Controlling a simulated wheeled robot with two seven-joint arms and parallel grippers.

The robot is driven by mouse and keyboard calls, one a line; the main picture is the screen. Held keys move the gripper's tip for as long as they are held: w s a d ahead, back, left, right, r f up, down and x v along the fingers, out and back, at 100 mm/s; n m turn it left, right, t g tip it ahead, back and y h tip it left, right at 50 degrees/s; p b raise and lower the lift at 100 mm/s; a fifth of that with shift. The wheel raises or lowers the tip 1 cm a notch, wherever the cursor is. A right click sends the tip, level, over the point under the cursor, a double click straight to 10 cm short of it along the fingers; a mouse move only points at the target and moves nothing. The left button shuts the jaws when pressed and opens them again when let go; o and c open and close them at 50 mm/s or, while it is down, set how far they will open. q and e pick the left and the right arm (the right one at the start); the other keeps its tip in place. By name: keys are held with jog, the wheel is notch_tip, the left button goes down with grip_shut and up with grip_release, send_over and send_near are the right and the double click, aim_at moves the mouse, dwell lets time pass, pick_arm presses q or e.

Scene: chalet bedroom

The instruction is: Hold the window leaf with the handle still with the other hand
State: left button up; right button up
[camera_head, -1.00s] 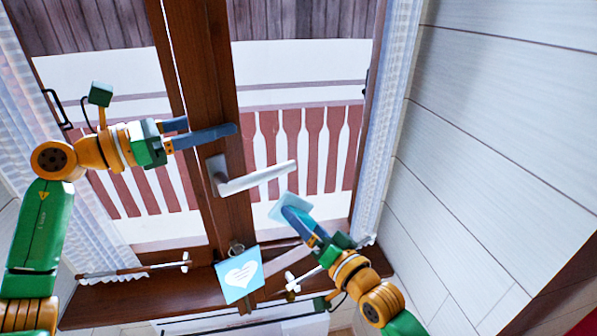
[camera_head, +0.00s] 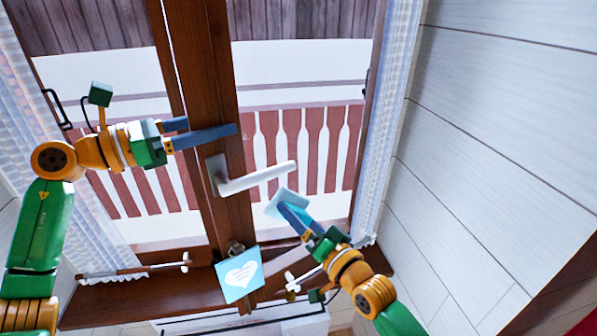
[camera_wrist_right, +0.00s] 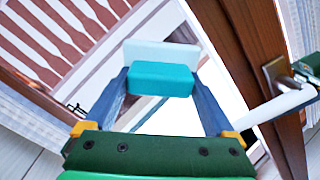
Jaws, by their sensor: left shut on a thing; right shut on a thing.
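The window leaf with the handle has a brown wooden frame (camera_head: 203,60) and shows in the head view. Its white handle (camera_head: 255,180) points right; the handle is also at the right of the right wrist view (camera_wrist_right: 280,105). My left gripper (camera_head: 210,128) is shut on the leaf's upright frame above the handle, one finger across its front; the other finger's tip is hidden. My right gripper (camera_head: 295,213) is shut on a teal block with a pale pad (camera_head: 284,201), below right of the handle. The block (camera_wrist_right: 160,79) sits between both fingers in the wrist view.
A blue card with a white heart (camera_head: 240,275) hangs below the handle. The brown sill (camera_head: 150,300) carries thin rods with white ends (camera_head: 140,268). White curtains (camera_head: 392,110) hang at both sides. A pale plank wall (camera_head: 500,130) is at the right.

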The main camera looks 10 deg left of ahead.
aim_at(306, 201)
jog(key=shift+w+a, duration=0.15)
jog(key=shift+w+a, duration=0.2)
jog(key=shift+a, duration=0.05)
jog(key=shift+w+a, duration=0.15)
jog(key=shift+w, duration=0.05)
dwell(0.6)
jog(key=shift+w+a, duration=0.15)
jog(key=shift+a, duration=0.05)
jog(key=shift+w+a, duration=0.15)
jog(key=shift+w+a, duration=0.15)
jog(key=shift+w+d, duration=1.4)
jog(key=shift+d, duration=0.15)
jog(key=shift+a, duration=0.1)
